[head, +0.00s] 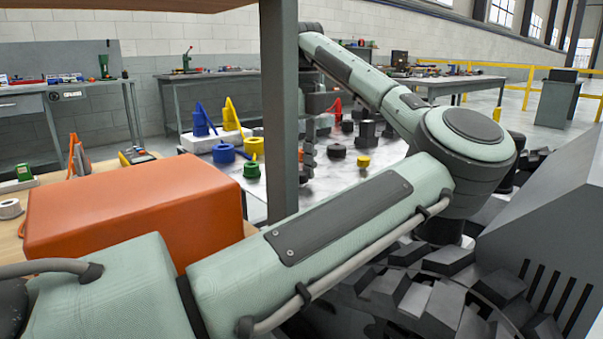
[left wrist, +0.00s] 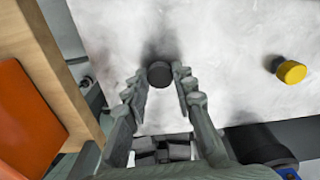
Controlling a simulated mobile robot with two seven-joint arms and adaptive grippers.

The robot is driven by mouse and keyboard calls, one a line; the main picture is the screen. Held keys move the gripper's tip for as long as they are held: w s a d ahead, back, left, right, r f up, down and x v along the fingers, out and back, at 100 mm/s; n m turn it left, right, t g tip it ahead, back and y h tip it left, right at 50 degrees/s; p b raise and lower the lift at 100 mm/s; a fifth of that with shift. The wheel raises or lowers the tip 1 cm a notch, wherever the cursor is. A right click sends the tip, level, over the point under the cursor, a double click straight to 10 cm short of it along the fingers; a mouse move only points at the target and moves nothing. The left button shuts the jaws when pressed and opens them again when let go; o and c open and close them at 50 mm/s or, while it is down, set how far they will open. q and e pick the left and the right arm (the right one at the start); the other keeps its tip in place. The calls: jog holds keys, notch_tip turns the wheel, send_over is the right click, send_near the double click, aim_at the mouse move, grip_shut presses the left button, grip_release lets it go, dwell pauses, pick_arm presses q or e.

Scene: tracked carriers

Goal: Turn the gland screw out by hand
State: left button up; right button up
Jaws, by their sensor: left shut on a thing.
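My left gripper (head: 308,158) reaches down over the white work surface in the head view, partly hidden by the grey post. In the left wrist view the left gripper (left wrist: 161,80) has its fingertips on either side of a dark round piece (left wrist: 160,72), and it is shut on it. This piece looks like the head of the gland screw; its thread and what lies under it are hidden. My right gripper is in neither view.
The grey post (head: 279,110) and orange block (head: 130,208) stand close on the near side. The white surface (head: 295,193) carries a blue pot (head: 223,153), a green piece (head: 251,169), a dark cylinder (head: 337,151) and a yellow-capped piece (left wrist: 292,72). Large tracks (head: 440,290) lie below my arm.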

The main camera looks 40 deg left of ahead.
pick_arm(q)
jog(key=n+p, duration=0.1)
jog(key=n, duration=0.2)
jog(key=shift+r, duration=0.1)
jog(key=n, duration=0.3)
jog(key=shift+n+p, duration=0.3)
jog(key=n, duration=0.3)
jog(key=shift+n, duration=0.3)
jog(key=n+p, duration=0.1)
jog(key=n, duration=0.3)
jog(key=shift+n, duration=0.3)
jog(key=n, duration=0.4)
jog(key=shift+n, duration=0.4)
